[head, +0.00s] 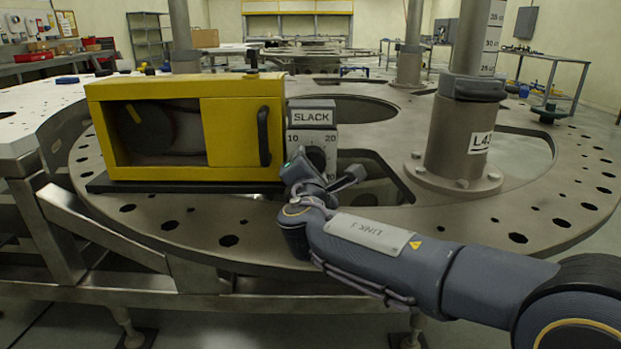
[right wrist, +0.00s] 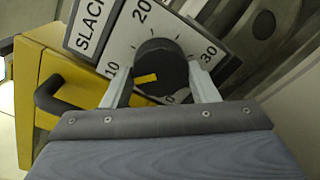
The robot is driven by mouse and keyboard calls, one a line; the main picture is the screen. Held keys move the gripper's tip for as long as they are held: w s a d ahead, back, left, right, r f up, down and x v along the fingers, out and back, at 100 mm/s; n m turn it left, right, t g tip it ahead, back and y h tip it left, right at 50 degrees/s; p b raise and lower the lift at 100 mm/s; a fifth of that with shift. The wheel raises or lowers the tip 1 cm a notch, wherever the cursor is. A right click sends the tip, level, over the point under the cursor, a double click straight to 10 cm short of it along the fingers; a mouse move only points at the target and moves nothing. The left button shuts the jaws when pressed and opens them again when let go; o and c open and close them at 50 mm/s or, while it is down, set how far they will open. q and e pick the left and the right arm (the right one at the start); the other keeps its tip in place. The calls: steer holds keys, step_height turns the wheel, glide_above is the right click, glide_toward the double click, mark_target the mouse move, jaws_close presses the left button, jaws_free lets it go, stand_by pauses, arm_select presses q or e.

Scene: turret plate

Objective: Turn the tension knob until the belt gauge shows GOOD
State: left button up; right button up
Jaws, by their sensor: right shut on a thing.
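The black tension knob (right wrist: 163,66) with a yellow mark sits on a white numbered dial plate (right wrist: 195,47). My right gripper (right wrist: 162,80) is shut on the knob, one finger on each side. The yellow mark lies toward the side of the 10, a little below it in the right wrist view. The belt gauge label (head: 311,117) above the dial reads SLACK; part of it shows in the right wrist view (right wrist: 90,22). In the head view my right wrist partly hides the knob (head: 316,156) and the lower dial. My left gripper is not in view.
A yellow belt housing (head: 230,135) with a window and black handle (head: 264,136) stands just left of the dial. A grey post (head: 463,135) rises at the right. The round metal plate (head: 185,232) has several holes and large openings.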

stand_by(0.3)
steer(key=o, duration=1)
steer(key=shift+c, duration=0.2)
steer(key=s, duration=0.7)
steer(key=shift+s, duration=0.4)
